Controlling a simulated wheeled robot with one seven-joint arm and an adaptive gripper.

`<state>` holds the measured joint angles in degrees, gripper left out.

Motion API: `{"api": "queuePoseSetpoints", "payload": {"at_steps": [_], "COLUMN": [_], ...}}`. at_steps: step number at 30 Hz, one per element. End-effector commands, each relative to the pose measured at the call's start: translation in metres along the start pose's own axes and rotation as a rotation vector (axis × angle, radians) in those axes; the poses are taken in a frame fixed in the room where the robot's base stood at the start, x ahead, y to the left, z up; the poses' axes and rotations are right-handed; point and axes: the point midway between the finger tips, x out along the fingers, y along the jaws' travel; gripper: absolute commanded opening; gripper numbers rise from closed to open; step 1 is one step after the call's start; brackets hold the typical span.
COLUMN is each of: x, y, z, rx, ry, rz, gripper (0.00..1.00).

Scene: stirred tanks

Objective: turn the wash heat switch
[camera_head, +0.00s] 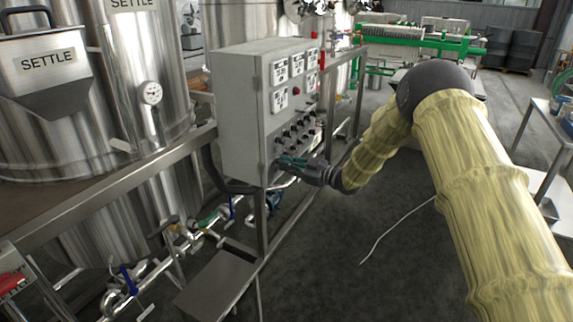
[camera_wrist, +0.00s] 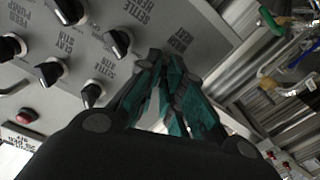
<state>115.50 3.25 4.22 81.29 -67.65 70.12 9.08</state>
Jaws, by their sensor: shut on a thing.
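The grey control box (camera_head: 243,120) stands in the middle of the head view, with rows of black switches on its front face. My gripper (camera_head: 284,162) reaches the lower near corner of that face from the right. In the wrist view my gripper (camera_wrist: 163,64) has its teal and dark fingers brought together at the panel, just below a small label that seems to read wash heat (camera_wrist: 182,40). The fingers are shut on the switch there. The fingertips hide nearly all of this switch, so its angle cannot be told.
A red button (camera_wrist: 26,116) is at the lower left. Pipes with valves (camera_head: 207,218) run below the box. Steel tanks (camera_head: 150,75) stand left.

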Motion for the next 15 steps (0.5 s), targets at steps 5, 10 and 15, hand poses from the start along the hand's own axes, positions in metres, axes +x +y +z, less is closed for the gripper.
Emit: {"api": "queuePoseSetpoints", "payload": {"at_steps": [5,10,15], "x": [-0.001,-0.0005,0.0005], "y": [0.0023,0.0018,0.0006], "z": [-0.0004,-0.0004,-0.0004], "rx": [-0.002,-0.002,-0.002], "ry": [-0.001,0.0,0.0], "rz": [0.003,0.003,0.001], "gripper": [0.0,0.3,0.3]}}
